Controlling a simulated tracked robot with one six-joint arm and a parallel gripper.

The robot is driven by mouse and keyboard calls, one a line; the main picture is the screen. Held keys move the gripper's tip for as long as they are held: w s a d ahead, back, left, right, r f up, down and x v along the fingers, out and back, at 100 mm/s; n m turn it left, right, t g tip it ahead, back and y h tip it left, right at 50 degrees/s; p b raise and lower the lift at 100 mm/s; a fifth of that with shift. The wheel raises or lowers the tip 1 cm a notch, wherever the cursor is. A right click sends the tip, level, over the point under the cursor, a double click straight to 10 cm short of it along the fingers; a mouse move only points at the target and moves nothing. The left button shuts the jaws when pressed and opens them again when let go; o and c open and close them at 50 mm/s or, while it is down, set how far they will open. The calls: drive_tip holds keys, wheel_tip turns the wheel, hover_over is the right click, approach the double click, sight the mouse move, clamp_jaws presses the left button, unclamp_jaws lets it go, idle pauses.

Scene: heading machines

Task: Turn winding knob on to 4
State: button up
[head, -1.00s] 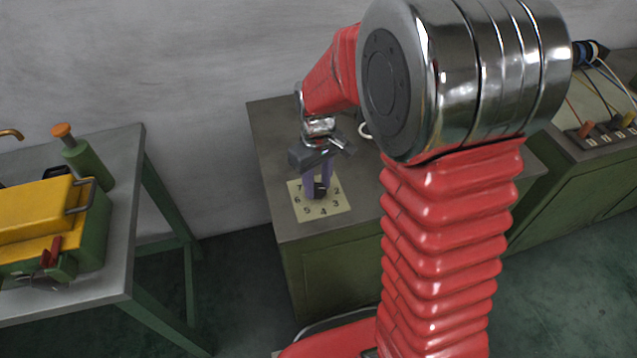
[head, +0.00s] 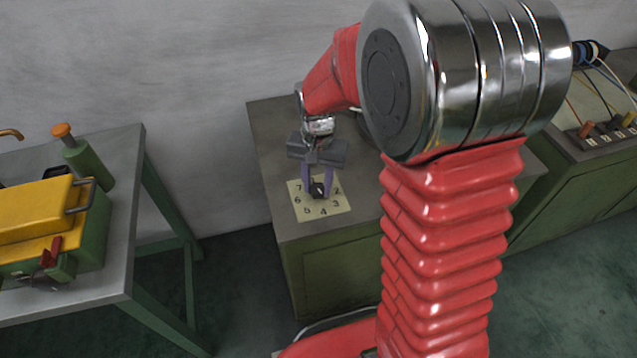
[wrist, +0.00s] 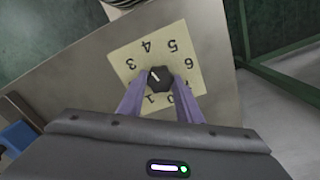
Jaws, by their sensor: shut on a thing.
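The winding knob (wrist: 160,80) is small, black and faceted, on a pale yellow dial plate (wrist: 120,60) with numbers. In the wrist view its white mark slants up and left, on the side of 3 and 4; I cannot tell the exact number. My gripper (wrist: 158,92) has its two purple fingers shut on the knob, one at each side. The fingers cover part of the dial. In the head view the knob (head: 318,190) sits between the fingertips (head: 318,184), with the plate (head: 333,207) flat on the cabinet top.
The dial is on a green cabinet (head: 330,268) with a grey top, near the wall. A table (head: 122,215) at the left holds a yellow and green box (head: 38,215) and a green cylinder (head: 86,165). Another cabinet (head: 570,165) with wires is at the right.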

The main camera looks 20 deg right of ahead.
sight(317, 187)
drive_tip(key=shift+w+m, duration=0.1)
drive_tip(key=shift+m, duration=1.1)
drive_tip(key=o, duration=1)
drive_tip(key=shift+o, duration=0.2)
wheel_tip(317, 187, up, 14)
drive_tip(key=shift+f, duration=0.15)
